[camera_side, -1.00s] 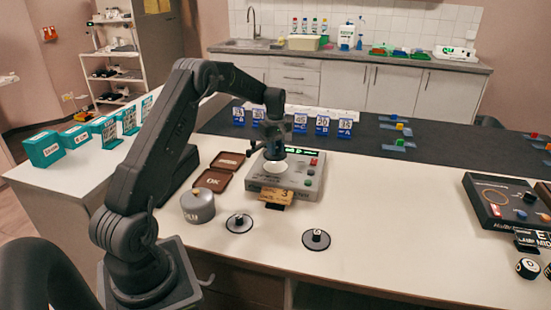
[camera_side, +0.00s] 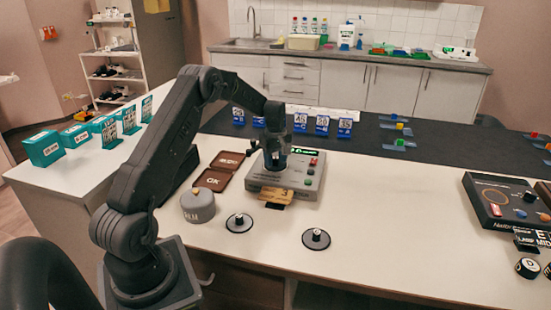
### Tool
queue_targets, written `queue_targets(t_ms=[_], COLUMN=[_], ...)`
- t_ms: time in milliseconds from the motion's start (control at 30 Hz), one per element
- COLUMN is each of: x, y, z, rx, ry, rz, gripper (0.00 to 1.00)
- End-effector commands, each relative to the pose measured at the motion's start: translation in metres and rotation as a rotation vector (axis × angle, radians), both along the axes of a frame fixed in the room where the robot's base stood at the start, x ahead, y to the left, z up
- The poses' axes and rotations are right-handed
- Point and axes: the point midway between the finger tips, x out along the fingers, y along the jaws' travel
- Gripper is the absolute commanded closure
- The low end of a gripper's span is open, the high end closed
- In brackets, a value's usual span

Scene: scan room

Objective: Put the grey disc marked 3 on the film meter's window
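The film meter (camera_side: 303,190) is a grey box on the white table, with a green display and coloured buttons on top. My gripper (camera_side: 275,164) points down over its window area and hides the window. The fingers are dark and small here, so I cannot tell whether they are open or shut, or whether they hold a disc. Two dark round discs with knobs lie on the table in front: a left disc (camera_side: 239,224) and a right disc (camera_side: 316,240). I cannot read their markings. A yellowish tag (camera_side: 276,195) sits at the meter's front edge.
A grey lidded pot (camera_side: 198,207) stands left of the discs. Two brown trays, one marked OK (camera_side: 213,180) and one behind it (camera_side: 228,160), lie left of the meter. Blue number cards (camera_side: 322,125) stand behind. A dark device (camera_side: 508,203) sits at right; the table between is clear.

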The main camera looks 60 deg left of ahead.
Motion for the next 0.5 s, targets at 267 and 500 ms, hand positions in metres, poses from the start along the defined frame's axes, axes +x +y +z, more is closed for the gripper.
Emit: queue_targets(t_ms=[267,500], x=[0.0,0.001], y=[0.0,0.001], z=[0.002,0.035], rx=[0.001,0.003], ry=[-0.001,-0.005], rz=[0.0,0.0], gripper=[0.53,0.53])
